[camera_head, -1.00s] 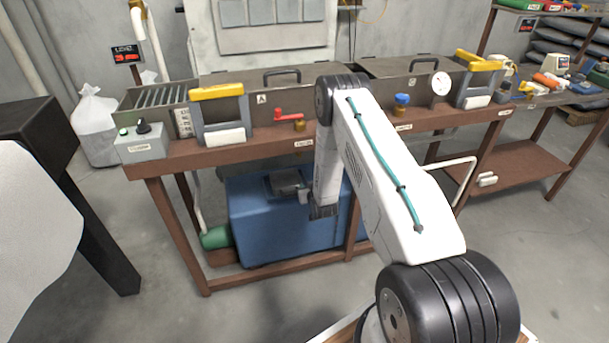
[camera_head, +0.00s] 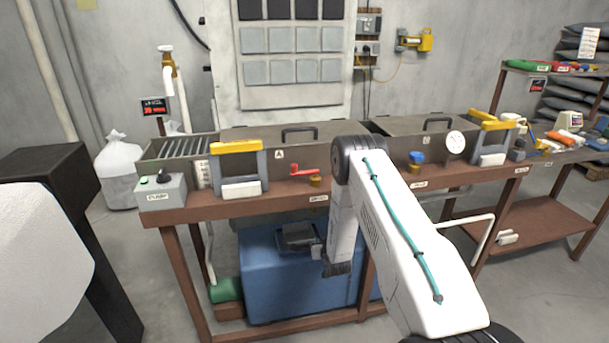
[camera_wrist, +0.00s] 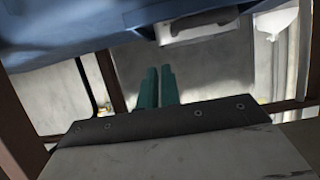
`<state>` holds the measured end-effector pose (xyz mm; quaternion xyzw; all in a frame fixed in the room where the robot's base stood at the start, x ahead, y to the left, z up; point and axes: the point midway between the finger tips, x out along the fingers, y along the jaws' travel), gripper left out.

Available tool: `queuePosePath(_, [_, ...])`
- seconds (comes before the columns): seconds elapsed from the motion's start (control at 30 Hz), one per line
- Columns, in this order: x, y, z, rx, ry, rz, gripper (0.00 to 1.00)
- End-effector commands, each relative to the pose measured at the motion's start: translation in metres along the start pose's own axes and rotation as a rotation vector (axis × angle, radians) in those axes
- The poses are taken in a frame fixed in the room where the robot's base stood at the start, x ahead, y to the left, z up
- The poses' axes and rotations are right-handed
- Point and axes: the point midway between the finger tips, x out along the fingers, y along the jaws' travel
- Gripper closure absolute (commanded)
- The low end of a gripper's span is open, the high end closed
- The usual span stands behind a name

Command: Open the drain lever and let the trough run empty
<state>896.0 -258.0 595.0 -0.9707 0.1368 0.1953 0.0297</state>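A long grey metal trough (camera_head: 215,143) with flat lids (camera_head: 255,134) runs along the brown bench. A red lever (camera_head: 303,171) on a brass valve (camera_head: 315,181) sits at the trough's front, left of my arm. It lies roughly level. A blue-handled valve (camera_head: 415,158) is farther right; small labels are unreadable. The water inside is hidden by the lids. My gripper (camera_head: 338,269) hangs below the bench top, in front of the blue tank and apart from the lever. In the wrist view its teal fingers (camera_wrist: 158,78) are together, with nothing visible between them.
The blue tank (camera_head: 270,285) stands under the bench. Yellow-topped frames (camera_head: 236,147) rise at the trough's front. A grey control box (camera_head: 163,192) sits at the left end. A black stand (camera_head: 95,260) is at the near left. A white bent pipe (camera_head: 480,235) is at the right.

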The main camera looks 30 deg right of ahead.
Motion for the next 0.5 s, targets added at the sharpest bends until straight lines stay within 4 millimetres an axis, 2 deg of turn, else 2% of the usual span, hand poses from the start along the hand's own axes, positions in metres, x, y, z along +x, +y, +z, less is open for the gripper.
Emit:
queuePosePath(0.17, [-0.009,-0.004,0.004,-0.003,-0.139,-0.001,1.00])
queuePosePath(0.27, [-0.029,-0.009,0.011,-0.008,-0.328,-0.001,1.00])
queuePosePath(0.33, [-0.053,-0.014,0.007,-0.013,-0.481,-0.003,1.00])
queuePosePath(0.43, [-0.092,-0.026,-0.025,-0.027,-0.642,-0.010,1.00])
queuePosePath(0.5, [-0.114,-0.034,-0.057,-0.037,-0.692,-0.016,1.00])
